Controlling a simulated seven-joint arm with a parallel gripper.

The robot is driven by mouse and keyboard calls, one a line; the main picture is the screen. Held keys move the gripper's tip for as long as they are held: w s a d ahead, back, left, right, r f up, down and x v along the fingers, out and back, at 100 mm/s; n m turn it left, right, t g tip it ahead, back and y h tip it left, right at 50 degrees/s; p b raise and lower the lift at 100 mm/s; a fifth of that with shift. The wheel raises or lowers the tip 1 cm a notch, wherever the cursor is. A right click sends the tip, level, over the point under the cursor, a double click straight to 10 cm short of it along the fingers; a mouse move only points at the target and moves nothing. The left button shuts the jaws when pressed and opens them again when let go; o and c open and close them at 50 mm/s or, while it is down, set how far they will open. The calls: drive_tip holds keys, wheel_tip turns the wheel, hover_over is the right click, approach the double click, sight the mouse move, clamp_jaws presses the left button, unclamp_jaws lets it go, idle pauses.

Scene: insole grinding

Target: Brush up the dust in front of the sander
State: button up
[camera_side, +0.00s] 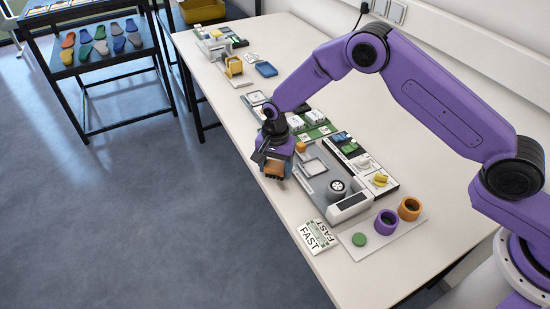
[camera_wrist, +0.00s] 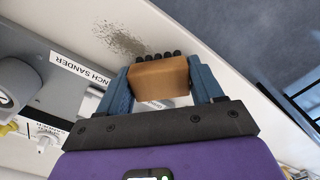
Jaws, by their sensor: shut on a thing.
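My gripper (camera_side: 278,155) is shut on a brush with a brown wooden block (camera_side: 273,169) over the front edge area of the table. In the wrist view the brush block (camera_wrist: 160,80) sits between the two blue fingers, and a row of black bristle tufts shows along its far side. A patch of grey-brown dust (camera_wrist: 122,40) lies on the pale table just beyond the bristles, up and to the left. The bench sander (camera_side: 340,195) is a grey machine with a dark wheel; its label (camera_wrist: 80,70) shows left of the brush. I cannot make out the dust in the side view.
Purple (camera_side: 386,221) and orange (camera_side: 409,208) cups and a green disc (camera_side: 359,240) stand right of the sander. A FAST card (camera_side: 316,236) lies at the front edge. Other stations line the table (camera_side: 300,232) behind. Floor drops away beyond the table edge.

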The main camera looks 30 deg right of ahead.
sight(290, 197)
drive_tip(key=shift+s, duration=4.35)
drive_tip(key=shift+w, duration=4.4)
wheel_tip(290, 197, up, 2)
drive_tip(key=shift+w+r, duration=0.15)
drive_tip(key=shift+r, duration=2.85)
